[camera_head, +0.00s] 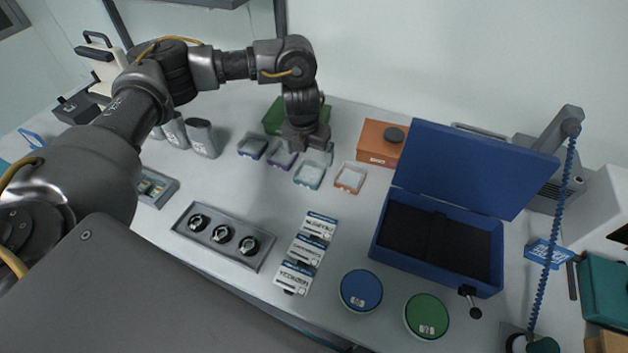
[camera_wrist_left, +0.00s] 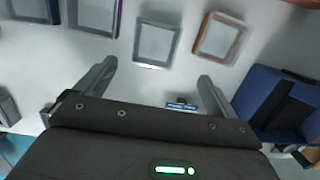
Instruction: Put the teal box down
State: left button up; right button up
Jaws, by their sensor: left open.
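The teal box (camera_head: 309,174) is a small clear-topped box with a teal rim. It lies flat on the table in a row of similar small boxes, with an orange-rimmed one on its right. In the wrist view the teal box (camera_wrist_left: 157,43) lies just beyond the fingertips, between their lines. My left gripper (camera_head: 308,151) is open and empty, above and just behind the teal box, with its fingers apart; the open fingers also show in the wrist view (camera_wrist_left: 155,72). My right gripper is not in view.
A purple-rimmed box (camera_head: 282,154) and a blue-rimmed box (camera_head: 252,146) lie to the left, the orange-rimmed box (camera_head: 349,178) to the right. A green box (camera_head: 273,116) and an orange box (camera_head: 378,144) stand behind. An open blue case (camera_head: 380,236) is at right.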

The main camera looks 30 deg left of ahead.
aim_at(309, 170)
pick_arm(q)
jog(key=shift+s+a, duration=0.15)
jog(key=shift+a, duration=0.2)
jog(key=shift+w+f, duration=0.25)
jog(key=shift+f, duration=1.3)
jog(key=shift+w+f, duration=0.2)
jog(key=shift+f, duration=1.3)
jog(key=f, duration=0.2)
jog(key=w+f+b, duration=0.1)
jog(key=f, duration=0.1)
jog(key=shift+a+f, duration=0.1)
jog(key=shift+f, duration=0.15)
jog(key=c, duration=1.2)
jog(key=shift+r, duration=0.1)
